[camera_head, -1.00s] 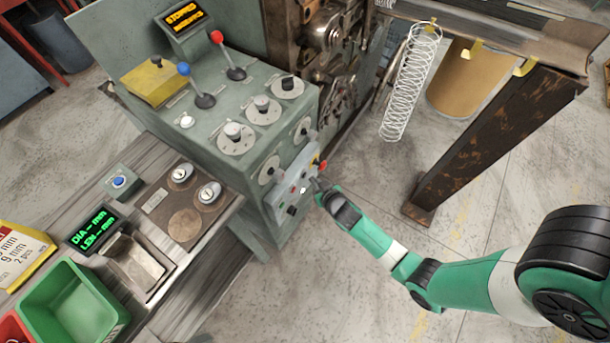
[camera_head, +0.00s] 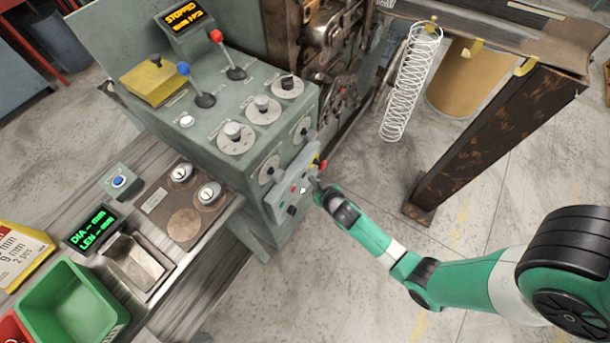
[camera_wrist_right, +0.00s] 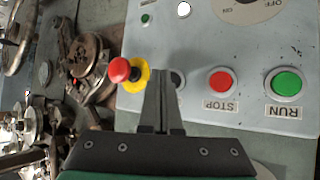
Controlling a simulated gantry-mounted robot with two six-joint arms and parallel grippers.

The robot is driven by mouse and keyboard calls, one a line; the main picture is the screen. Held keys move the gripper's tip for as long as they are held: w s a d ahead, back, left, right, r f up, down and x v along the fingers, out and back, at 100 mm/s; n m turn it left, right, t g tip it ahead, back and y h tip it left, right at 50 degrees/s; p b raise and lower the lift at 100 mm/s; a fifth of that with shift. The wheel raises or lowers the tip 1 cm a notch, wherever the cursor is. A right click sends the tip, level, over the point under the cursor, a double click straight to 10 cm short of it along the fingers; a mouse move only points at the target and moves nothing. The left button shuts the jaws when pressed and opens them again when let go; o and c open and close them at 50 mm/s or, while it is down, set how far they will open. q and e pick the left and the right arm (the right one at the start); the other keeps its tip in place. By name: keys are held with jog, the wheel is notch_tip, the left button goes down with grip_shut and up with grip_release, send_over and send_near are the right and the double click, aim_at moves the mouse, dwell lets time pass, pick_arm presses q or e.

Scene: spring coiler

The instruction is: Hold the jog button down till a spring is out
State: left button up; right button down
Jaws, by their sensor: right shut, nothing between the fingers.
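My right gripper (camera_head: 316,182) is shut and empty at the button panel (camera_head: 287,197) on the front of the coiler's control box. In the right wrist view its closed fingers (camera_wrist_right: 163,88) stand over a dark round button (camera_wrist_right: 178,80), which they partly cover; its label is hidden. I cannot tell whether the tips touch it. Beside it are a red STOP button (camera_wrist_right: 221,82), a green RUN button (camera_wrist_right: 287,83) and a red knob on a yellow base (camera_wrist_right: 121,71). A coiled wire spring (camera_head: 410,85) hangs from the rail at the upper right. My left gripper is not in view.
Levers with blue and red knobs (camera_head: 216,36) and several dials (camera_head: 235,136) cover the control box. A green bin (camera_head: 120,318) stands at lower left.

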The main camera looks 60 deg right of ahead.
jog(key=shift+w, duration=0.3)
jog(key=shift+w, duration=0.35)
dwell(1.7)
dwell(3.2)
jog(key=shift+s, duration=0.75)
jog(key=shift+s, duration=0.1)
jog(key=s, duration=0.1)
jog(key=s+p, duration=0.1)
jog(key=s, duration=0.1)
jog(key=s+p, duration=0.1)
jog(key=shift+s+a, duration=0.25)
jog(key=shift+s, duration=0.15)
